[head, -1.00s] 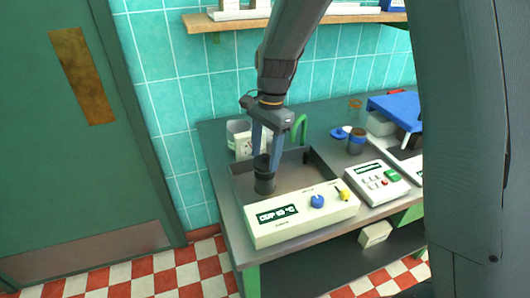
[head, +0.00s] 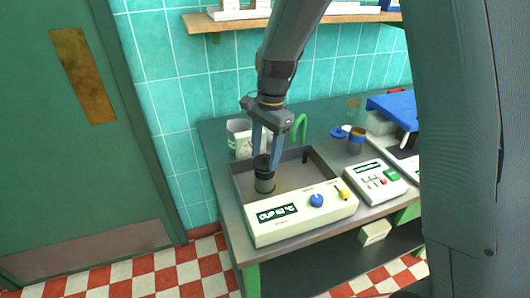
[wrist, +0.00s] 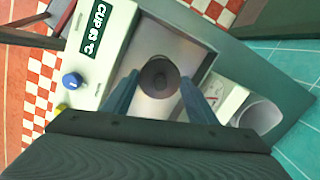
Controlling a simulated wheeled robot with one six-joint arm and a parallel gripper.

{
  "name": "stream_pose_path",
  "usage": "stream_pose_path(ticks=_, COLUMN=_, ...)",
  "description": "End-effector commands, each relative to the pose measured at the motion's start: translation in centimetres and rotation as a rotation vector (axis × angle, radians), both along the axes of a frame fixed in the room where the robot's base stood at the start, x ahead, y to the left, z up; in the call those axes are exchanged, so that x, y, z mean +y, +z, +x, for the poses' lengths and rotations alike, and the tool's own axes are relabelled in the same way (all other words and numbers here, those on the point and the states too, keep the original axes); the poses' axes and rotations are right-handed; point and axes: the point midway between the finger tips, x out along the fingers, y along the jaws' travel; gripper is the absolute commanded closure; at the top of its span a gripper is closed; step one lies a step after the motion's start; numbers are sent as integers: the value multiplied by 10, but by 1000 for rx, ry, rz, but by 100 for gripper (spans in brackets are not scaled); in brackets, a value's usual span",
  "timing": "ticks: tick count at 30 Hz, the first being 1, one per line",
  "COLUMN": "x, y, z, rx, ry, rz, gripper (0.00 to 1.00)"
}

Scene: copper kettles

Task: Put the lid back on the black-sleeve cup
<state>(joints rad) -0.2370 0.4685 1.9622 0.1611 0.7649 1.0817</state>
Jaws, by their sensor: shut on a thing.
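My gripper (head: 265,157) is shut on a dark round cup-shaped thing, which I take for the black-sleeve cup (head: 264,184). It is upright inside the metal tray of the white device. In the wrist view the cup (wrist: 159,74) shows from above between my two fingers, as a dark circle with a smaller brown circle in it. I cannot tell whether this is an open mouth or a lid, nor whether the cup touches the tray floor. A blue round piece (head: 338,132), perhaps a lid, lies beside a brown cup (head: 356,144) with a blue top.
The white device (head: 300,217) has a display, a blue knob and a yellow knob. Its tray walls (head: 320,170) surround the cup. A button panel (head: 376,185) is at right. A shelf (head: 225,24) is above.

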Motion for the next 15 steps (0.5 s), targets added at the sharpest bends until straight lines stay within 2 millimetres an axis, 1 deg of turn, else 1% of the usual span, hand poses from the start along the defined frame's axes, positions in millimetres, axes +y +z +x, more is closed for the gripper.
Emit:
stream_pose_path(ticks=12, x=0, y=0, z=0, rx=-1, ry=0, rz=1, gripper=68)
stream_pose_path(ticks=13, x=0, y=0, z=0, rx=-1, ry=0, rz=1, gripper=44)
stream_pose_path(ticks=15, x=0, y=0, z=0, rx=-1, ry=0, rz=1, gripper=32)
